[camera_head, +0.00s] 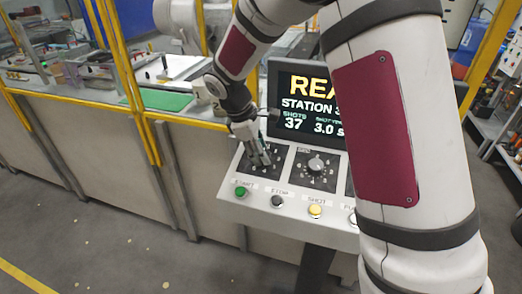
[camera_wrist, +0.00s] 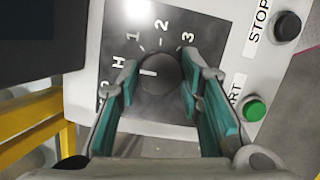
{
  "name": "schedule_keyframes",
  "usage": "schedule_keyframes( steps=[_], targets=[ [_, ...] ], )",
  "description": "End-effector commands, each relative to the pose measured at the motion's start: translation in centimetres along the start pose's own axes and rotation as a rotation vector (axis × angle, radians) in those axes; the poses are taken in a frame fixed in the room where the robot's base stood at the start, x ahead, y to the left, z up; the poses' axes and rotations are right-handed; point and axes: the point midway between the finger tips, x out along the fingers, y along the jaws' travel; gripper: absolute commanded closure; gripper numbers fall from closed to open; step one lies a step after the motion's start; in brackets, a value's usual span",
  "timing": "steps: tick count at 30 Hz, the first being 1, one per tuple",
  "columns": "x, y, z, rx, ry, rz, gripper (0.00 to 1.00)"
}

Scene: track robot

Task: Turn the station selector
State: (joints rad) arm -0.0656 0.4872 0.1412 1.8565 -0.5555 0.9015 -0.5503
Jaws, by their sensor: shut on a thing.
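The station selector is a round dark knob (camera_wrist: 152,74) on a black dial plate (camera_wrist: 172,28) with white marks, among them H, 1, 2 and 3. A short white line shows on the knob's top, lying roughly across the wrist picture. My gripper (camera_wrist: 160,70) is shut on the knob, with one teal-padded finger on each side of it. In the head view my gripper (camera_head: 262,158) reaches down onto the left dial of the sloped panel (camera_head: 232,186) and hides most of that knob.
A second dial (camera_head: 316,164) sits right of the selector. A green button (camera_head: 241,191), a black button (camera_head: 278,201) and a yellow button (camera_head: 315,210) line the panel's front. The screen (camera_head: 305,103) behind is partly hidden by my arm. Yellow-framed guarding (camera_head: 130,85) stands left.

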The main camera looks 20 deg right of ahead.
Motion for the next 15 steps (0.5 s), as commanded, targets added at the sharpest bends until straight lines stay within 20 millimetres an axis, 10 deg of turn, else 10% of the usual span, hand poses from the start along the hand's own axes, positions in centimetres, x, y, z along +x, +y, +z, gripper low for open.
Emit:
schedule_keyframes(
  steps=[5, 6, 8, 15],
  targets=[
    [-0.08, 0.05, -0.13, 0.000, 0.003, 0.002, 0.94],
    [-0.08, 0.05, -0.13, 0.000, 0.003, 0.002, 0.62],
    [-0.08, 0.04, -0.12, 0.000, 0.003, 0.002, 0.48],
    [-0.03, 0.01, -0.05, 0.001, 0.001, 0.001, 0.46]
  ],
)
